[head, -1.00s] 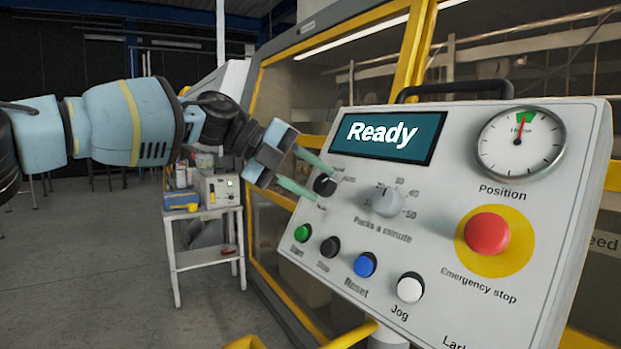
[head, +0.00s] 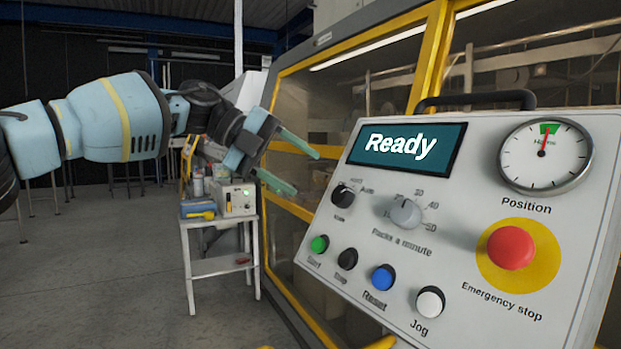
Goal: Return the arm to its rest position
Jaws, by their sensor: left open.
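My left gripper (head: 303,168) is open and empty, with its two green fingers spread apart. It is held in the air to the left of the control panel (head: 462,270), apart from the black mode knob (head: 343,196). My left arm comes in from the left edge. The panel's screen (head: 407,150) reads "Ready". The position dial (head: 545,157) has its needle near the green mark at the top. My right gripper does not show.
The panel also carries the speed knob (head: 406,213), a row of coloured buttons and a red emergency stop (head: 511,247). Behind stands the yellow-framed machine (head: 432,60). A white cart (head: 222,266) with instruments stands at left. The floor at lower left is clear.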

